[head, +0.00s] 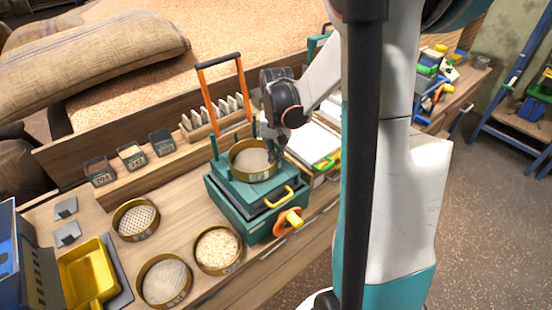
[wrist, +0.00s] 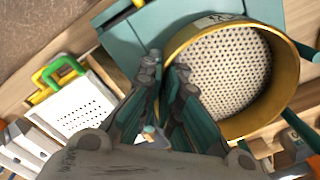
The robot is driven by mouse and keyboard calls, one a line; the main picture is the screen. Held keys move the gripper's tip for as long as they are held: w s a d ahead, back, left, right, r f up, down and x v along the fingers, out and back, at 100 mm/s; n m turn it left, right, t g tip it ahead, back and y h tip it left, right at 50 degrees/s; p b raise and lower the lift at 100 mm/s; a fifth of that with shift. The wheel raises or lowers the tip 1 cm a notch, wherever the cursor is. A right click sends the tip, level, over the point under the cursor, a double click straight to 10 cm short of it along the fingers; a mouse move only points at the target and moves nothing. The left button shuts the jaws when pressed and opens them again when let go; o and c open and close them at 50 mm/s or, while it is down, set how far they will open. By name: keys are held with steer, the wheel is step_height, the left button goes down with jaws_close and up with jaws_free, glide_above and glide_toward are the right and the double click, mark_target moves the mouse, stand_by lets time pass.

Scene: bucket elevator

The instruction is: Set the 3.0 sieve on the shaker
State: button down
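A round brass sieve (head: 252,160) with a perforated bottom sits on top of the green shaker (head: 262,208), between its upright posts. Its label is too small to read for certain. In the wrist view the sieve (wrist: 230,70) fills the upper right, level on the shaker top (wrist: 122,42). My gripper (wrist: 166,72) has its fingers close together on either side of the sieve's rim, one inside and one outside, and looks shut on it. In the head view my gripper (head: 275,140) is at the sieve's far right edge, partly hidden by its own wrist.
Three more sieves stand on the bench: a coarse one (head: 136,220), a finer one (head: 165,280) and a pale-filled one (head: 217,250). A yellow scoop (head: 90,275) lies left.

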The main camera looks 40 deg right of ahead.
steer(key=shift+f, duration=0.25)
steer(key=c, duration=1.8)
jaws_free()
steer(key=shift+r, duration=0.1)
step_height(320, 180, up, 12)
steer(key=p, duration=0.3)
steer(key=shift+r, duration=0.25)
